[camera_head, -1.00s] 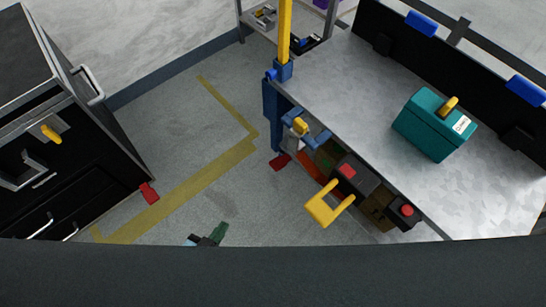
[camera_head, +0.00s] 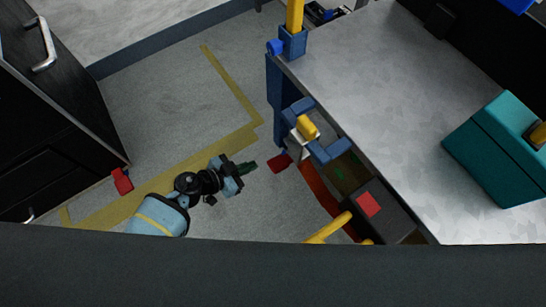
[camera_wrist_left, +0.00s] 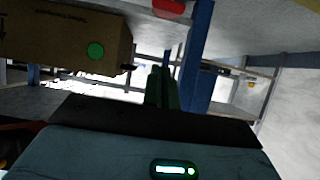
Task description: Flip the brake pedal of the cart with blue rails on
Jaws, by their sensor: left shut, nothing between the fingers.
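A grey metal-topped cart or bench (camera_head: 370,75) with blue corner posts (camera_head: 282,95) stands at the right in the head view. A small red pedal (camera_head: 279,163) is low by its near-left corner post. A red piece, likely the same pedal, shows at the top edge of the left wrist view (camera_wrist_left: 167,8). My left gripper (camera_head: 248,168) has green fingertips, shut and empty, low above the floor. It is just left of the red pedal, apart from it in the head view. The fingers also show in the left wrist view (camera_wrist_left: 161,88). My right gripper is not in view.
A black cabinet (camera_head: 50,120) at the left has its own red pedal (camera_head: 122,181). A teal box (camera_head: 500,150) sits on the metal top. Below its edge are a yellow handle (camera_head: 328,228) and a brown carton, seen in the wrist view (camera_wrist_left: 60,40). Open floor lies between.

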